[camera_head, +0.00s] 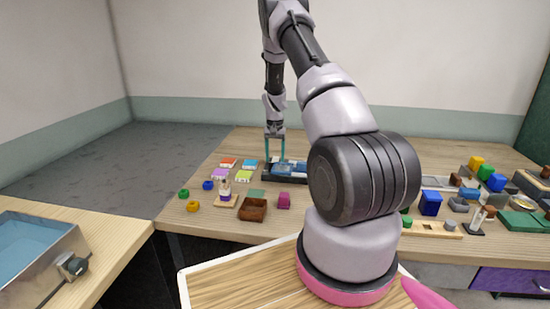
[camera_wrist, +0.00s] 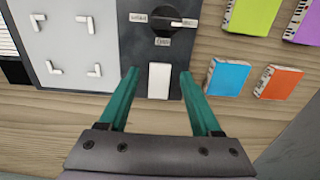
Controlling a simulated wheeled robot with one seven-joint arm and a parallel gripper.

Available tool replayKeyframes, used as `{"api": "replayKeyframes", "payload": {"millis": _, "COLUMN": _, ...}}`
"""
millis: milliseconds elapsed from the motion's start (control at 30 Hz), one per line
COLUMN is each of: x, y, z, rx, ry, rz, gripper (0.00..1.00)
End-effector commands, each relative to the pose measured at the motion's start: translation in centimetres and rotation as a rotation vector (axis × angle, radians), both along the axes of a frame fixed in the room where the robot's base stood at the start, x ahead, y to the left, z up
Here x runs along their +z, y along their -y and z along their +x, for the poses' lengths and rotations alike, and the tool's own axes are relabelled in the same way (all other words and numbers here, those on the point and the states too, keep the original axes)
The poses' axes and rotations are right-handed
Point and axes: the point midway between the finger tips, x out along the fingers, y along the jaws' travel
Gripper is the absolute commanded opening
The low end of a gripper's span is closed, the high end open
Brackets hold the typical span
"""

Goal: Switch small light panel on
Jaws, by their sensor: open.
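A dark panel unit (camera_head: 268,178) lies on the table below my gripper (camera_head: 275,157). In the wrist view its black control strip (camera_wrist: 133,50) carries a black rotary knob (camera_wrist: 163,20) with small white labels and a white rectangular switch (camera_wrist: 159,81). A grey plate (camera_wrist: 70,50) with white corner marks sits left of the strip. My gripper (camera_wrist: 159,74) is open and empty. Its teal fingers point down at the unit, with the white switch between the fingertips in the picture. I cannot tell whether they touch the panel or whether any light is on.
Blue (camera_wrist: 228,77) and orange (camera_wrist: 278,82) booklets lie right of the strip in the wrist view, with green (camera_wrist: 250,14) and purple ones above. My arm hides the table's middle.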

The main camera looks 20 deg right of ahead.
Motion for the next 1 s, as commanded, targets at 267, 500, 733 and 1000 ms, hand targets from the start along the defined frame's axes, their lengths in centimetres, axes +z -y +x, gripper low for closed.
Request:
{"api": "replayKeyframes", "payload": {"millis": 267, "x": -0.59, "y": 0.01, "z": -0.01, "rx": 0.0, "ry": 0.0, "rz": 0.0, "gripper": 0.65}}
{"api": "replayKeyframes", "payload": {"millis": 500, "x": -0.56, "y": 0.01, "z": -0.02, "rx": 0.0, "ry": 0.0, "rz": 0.0, "gripper": 0.08}}
{"api": "replayKeyframes", "payload": {"millis": 733, "x": -0.57, "y": 0.06, "z": 0.06, "rx": -0.001, "ry": -0.012, "rz": 0.008, "gripper": 0.0}}
{"api": "replayKeyframes", "payload": {"millis": 1000, "x": -0.53, "y": 0.45, "z": 0.49, "rx": -0.003, "ry": -0.143, "rz": 0.097, "gripper": 0.0}}
